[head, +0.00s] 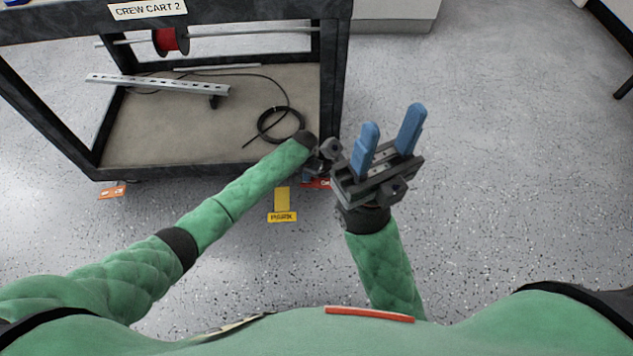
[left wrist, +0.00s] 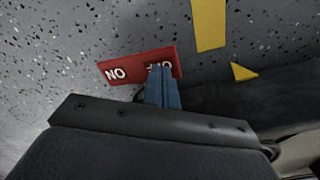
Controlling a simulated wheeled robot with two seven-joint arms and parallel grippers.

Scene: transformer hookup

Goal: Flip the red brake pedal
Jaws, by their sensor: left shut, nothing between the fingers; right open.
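In the head view only a small red part (head: 322,184) shows below the cart's front right corner. My left gripper (head: 313,176) is shut and empty. Its blue fingers (left wrist: 160,72) overlap the red plate in the wrist view; I cannot tell whether they touch it. My right gripper (head: 393,115) is open and empty, right of the cart.
The dark cart (head: 200,172), labelled "CREW CART 2", holds a cable coil, a slotted metal bar and a red spool (head: 170,40). A yellow tag (head: 282,200) marked "PARK" lies left of the red plate. The speckled floor at right is clear.

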